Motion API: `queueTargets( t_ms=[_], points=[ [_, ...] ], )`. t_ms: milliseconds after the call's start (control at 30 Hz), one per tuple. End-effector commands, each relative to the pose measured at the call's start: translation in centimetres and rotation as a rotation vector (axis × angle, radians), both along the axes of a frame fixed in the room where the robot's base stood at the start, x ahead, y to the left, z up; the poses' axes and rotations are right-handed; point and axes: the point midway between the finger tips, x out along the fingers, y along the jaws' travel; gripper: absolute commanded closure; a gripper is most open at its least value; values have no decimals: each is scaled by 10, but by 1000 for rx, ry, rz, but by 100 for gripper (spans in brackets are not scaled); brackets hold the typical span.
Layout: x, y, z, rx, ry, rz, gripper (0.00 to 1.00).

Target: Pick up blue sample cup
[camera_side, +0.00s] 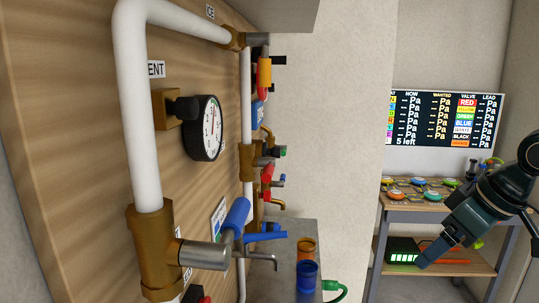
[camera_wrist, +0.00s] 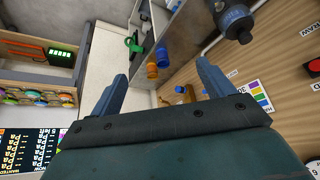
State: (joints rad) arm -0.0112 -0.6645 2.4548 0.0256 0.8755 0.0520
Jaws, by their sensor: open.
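The blue sample cup (camera_side: 307,277) stands on a grey ledge (camera_side: 280,240) at the lower middle of the side view, in front of an orange cup (camera_side: 306,248). In the wrist view the blue cup (camera_wrist: 162,56) and orange cup (camera_wrist: 152,71) show beyond my fingers, between them in the picture. My gripper (camera_wrist: 162,72) is open and empty, its two fingers wide apart. In the side view my gripper (camera_side: 430,257) is at the right, pointing down-left, well apart from the cups.
A wooden panel (camera_side: 90,150) with white pipe, brass fittings, a gauge (camera_side: 203,128) and valves lines the left. A blue-handled tap (camera_side: 236,218) juts out near the cups. A shelf unit (camera_side: 430,215) stands behind my arm.

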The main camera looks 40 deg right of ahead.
Motion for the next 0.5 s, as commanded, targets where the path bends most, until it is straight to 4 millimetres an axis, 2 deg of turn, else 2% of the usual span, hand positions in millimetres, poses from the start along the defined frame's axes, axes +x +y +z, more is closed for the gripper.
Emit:
queueTargets(
  t_ms=[267,500],
  points=[
    [51,-4,1,32,39,-131,19],
    [100,-7,-7,52,65,-255,19]
  ],
)
